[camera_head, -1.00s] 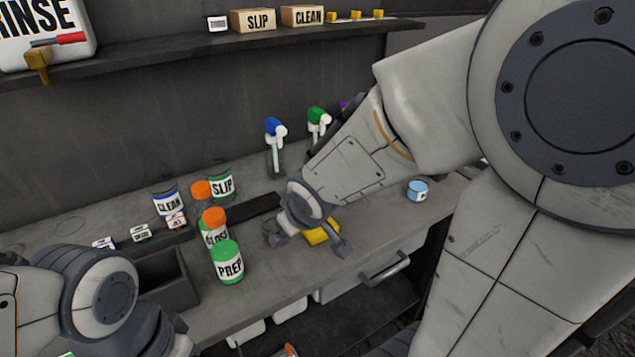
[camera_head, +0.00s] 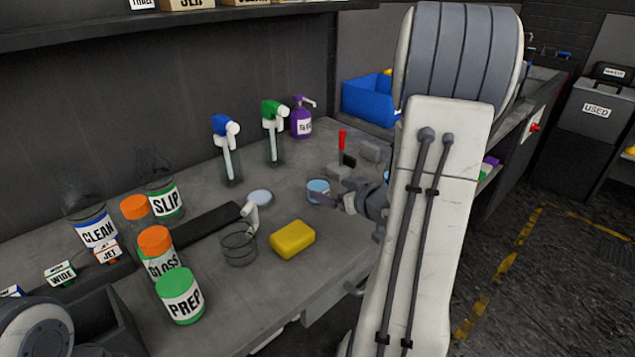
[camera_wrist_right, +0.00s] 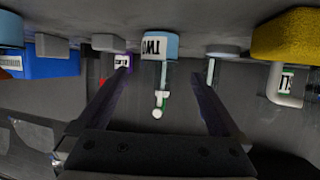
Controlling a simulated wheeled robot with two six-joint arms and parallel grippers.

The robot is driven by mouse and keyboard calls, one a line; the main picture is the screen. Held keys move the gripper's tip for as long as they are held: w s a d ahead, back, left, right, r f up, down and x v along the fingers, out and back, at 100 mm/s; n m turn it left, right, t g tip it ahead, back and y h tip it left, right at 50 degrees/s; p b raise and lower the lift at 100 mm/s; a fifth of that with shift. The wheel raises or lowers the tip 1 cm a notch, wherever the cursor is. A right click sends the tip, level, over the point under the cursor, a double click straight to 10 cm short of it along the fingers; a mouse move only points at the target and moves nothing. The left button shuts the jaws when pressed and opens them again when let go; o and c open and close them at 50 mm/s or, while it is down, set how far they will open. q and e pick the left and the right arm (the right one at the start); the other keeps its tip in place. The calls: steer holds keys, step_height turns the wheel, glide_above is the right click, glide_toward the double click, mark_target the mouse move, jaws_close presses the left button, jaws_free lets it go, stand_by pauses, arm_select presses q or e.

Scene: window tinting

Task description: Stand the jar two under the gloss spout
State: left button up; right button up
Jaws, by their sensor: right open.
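Jar two (camera_head: 318,188) is a small light blue jar standing on the bench; its label reads TWO in the right wrist view (camera_wrist_right: 158,45). My right gripper (camera_head: 334,192) is open at the jar. In the wrist view its fingers (camera_wrist_right: 160,76) stand either side of the jar, with gaps visible. The gloss bottle (camera_head: 160,254), with an orange cap, stands at the left behind the green-capped PREP jar (camera_head: 181,297). I cannot make out which part is the gloss spout. My left gripper is out of view.
A yellow sponge (camera_head: 292,239) and a clear jug (camera_head: 239,247) lie between jar two and the bottles. Blue and green sprayers (camera_head: 229,150) and a purple pump bottle (camera_head: 301,121) stand behind. A blue bin (camera_head: 368,101) is at the back right.

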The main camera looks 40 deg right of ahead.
mark_target(318, 184)
steer(key=shift+b+x, duration=0.4)
steer(key=shift+x, duration=3.6)
steer(key=shift+r, duration=0.15)
steer(key=c, duration=1.5)
